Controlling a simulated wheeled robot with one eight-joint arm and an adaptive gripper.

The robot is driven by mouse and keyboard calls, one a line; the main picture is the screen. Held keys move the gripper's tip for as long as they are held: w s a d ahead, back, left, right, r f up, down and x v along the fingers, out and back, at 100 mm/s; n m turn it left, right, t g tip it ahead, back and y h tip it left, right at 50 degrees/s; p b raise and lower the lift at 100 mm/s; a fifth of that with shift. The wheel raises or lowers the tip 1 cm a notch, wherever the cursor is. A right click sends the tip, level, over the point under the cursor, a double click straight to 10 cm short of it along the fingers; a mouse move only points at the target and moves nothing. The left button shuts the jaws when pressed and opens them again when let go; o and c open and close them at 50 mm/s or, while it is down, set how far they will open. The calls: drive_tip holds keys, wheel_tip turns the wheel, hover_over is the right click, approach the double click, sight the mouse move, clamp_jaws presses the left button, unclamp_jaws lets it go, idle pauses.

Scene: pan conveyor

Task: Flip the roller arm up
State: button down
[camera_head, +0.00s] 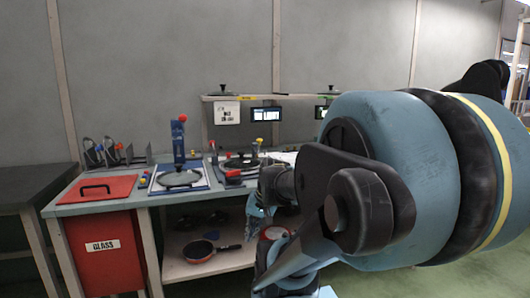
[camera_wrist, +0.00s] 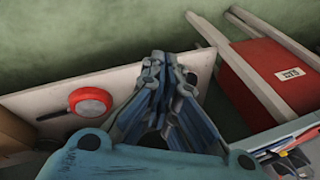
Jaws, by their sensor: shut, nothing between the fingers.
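A blue upright arm with a red ball on top (camera_head: 179,142) stands at the back of a blue-and-white station on the workbench in the head view; it looks like the roller arm, though I cannot be sure. A dark round pan (camera_head: 180,179) lies flat in front of it. My gripper (camera_wrist: 170,62) is shut and empty in the wrist view, pointing down toward a pale lower shelf. In the head view it is in front of the bench, right of the upright arm and apart from it, partly hidden by my arm. The wrist view does not show the roller arm.
A red panel with a black handle (camera_head: 96,189) lies left of the station, above a red bin (camera_head: 105,250). A second station with a pan (camera_head: 240,163) stands to the right. A red-orange pan (camera_head: 199,251) rests on the lower shelf. My own arm blocks the right side.

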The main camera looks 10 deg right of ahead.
drive_tip(key=w+r+m+t+y, duration=0.3)
drive_tip(key=w+r+m, duration=0.15)
drive_tip(key=w, duration=0.55)
drive_tip(key=w+r+m+t+y, duration=0.35)
drive_tip(key=w+m, duration=0.25)
drive_tip(key=w, duration=0.3)
drive_tip(key=w+d+r+m+t, duration=0.1)
drive_tip(key=w+d+m, duration=0.1)
drive_tip(key=w+d+r+m+t, duration=0.2)
drive_tip(key=w+d, duration=0.1)
drive_tip(key=w+d+r+m+t+y, duration=0.1)
drive_tip(key=w+d+m, duration=0.1)
drive_tip(key=shift+w+d+r+t, duration=0.3)
drive_tip(key=shift+w+r+t, duration=0.05)
drive_tip(key=shift+r, duration=0.05)
drive_tip(key=w+d+m+t, duration=0.1)
drive_tip(key=w+d+m, duration=0.1)
drive_tip(key=d, duration=0.2)
drive_tip(key=w+d+m+t+h, duration=0.1)
drive_tip(key=w+d+m, duration=0.1)
drive_tip(key=w+d, duration=0.1)
drive_tip(key=w+d+r+m+t+h, duration=0.1)
drive_tip(key=w+d+m+t, duration=0.1)
drive_tip(key=w+d, duration=0.1)
drive_tip(key=shift+d+r+m, duration=0.1)
drive_tip(key=shift+d+m, duration=0.25)
drive_tip(key=shift+d, duration=0.45)
drive_tip(key=shift+w+d+m+t+h, duration=0.2)
drive_tip(key=shift+d+m+t+h, duration=0.1)
drive_tip(key=shift+d, duration=0.2)
